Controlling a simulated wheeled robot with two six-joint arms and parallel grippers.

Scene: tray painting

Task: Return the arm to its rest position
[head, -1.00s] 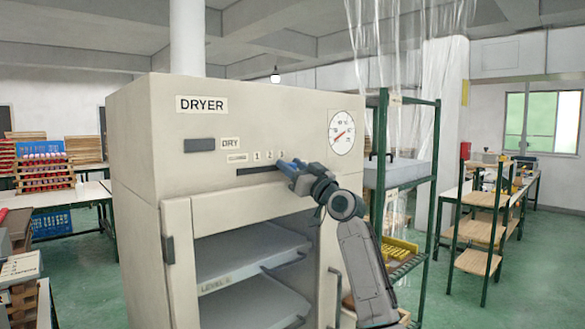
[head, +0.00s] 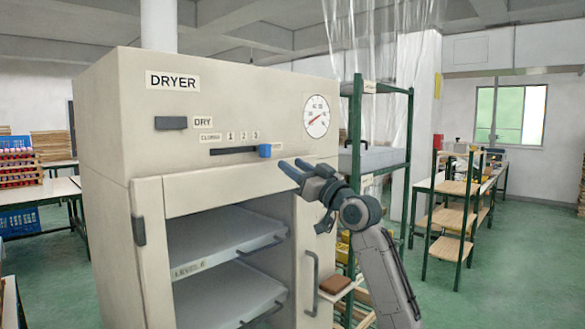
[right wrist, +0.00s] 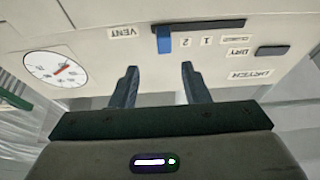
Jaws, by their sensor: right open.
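My right gripper (head: 290,168) is in front of the dryer (head: 240,92), to the right of and a little below the blue slider knob (head: 264,151). The knob is at the right end of its dark slot, near the mark 3. In the right wrist view my right gripper (right wrist: 158,78) is open with nothing between its two fingers. The blue knob (right wrist: 164,40) shows beyond the fingertips, apart from them. My right arm comes up from the lower right of the head view. My left gripper is not in view.
The dryer's front is open, with grey trays (head: 220,240) on shelves inside. A green rack (head: 355,135) stands to its right. Wooden shelves (head: 452,215) stand further right. A table with bottles is at the left. Green floor between the furniture is free.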

